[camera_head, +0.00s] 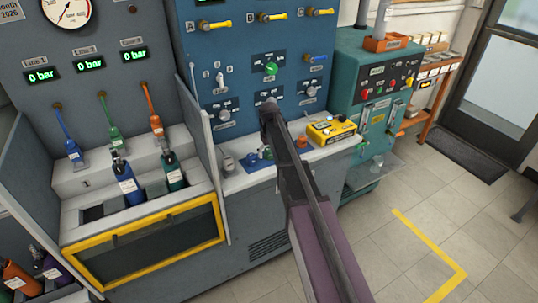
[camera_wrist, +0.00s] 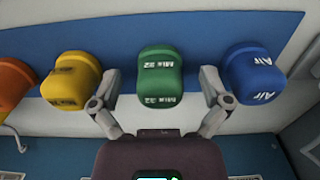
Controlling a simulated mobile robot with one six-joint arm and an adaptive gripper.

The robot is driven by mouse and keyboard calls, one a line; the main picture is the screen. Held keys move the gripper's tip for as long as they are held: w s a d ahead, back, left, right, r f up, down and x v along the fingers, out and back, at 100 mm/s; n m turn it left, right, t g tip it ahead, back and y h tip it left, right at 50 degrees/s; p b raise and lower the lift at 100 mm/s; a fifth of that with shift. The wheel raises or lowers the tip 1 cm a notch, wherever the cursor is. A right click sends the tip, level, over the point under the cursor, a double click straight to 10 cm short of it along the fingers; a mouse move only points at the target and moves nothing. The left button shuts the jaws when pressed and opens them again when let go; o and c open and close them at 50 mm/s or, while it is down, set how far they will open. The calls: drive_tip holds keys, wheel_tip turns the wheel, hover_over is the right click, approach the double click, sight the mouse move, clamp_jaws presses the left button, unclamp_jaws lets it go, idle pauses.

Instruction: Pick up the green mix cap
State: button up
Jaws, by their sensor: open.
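The green mix cap (camera_wrist: 160,75), lettered "Mix 32", sits on a blue strip in the middle of the wrist view. My gripper (camera_wrist: 160,85) is open, with one finger on each side of the green cap. Gaps show between the cap and both fingers. A yellow cap (camera_wrist: 71,81) is close outside the left finger, and a blue cap (camera_wrist: 251,74), lettered "Air", is close outside the right finger. In the head view my arm reaches over the bench and hides part of the cap area.
An orange cap (camera_wrist: 12,84) sits at the far left of the wrist view. In the head view, a yellow box (camera_head: 331,131) stands on the white bench, right of my arm. Bottles (camera_head: 127,183) stand in the bay to the left.

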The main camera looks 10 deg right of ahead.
idle(0.4)
drive_tip(key=c, duration=1.2)
drive_tip(key=shift+r, duration=0.1)
wheel_tip(320, 180, up, 4)
drive_tip(key=p, duration=0.4)
drive_tip(key=s+d+p, duration=0.1)
drive_tip(key=s+d, duration=0.1)
drive_tip(key=s, duration=1.4)
drive_tip(key=shift+r, duration=0.4)
drive_tip(key=shift+w, duration=0.1)
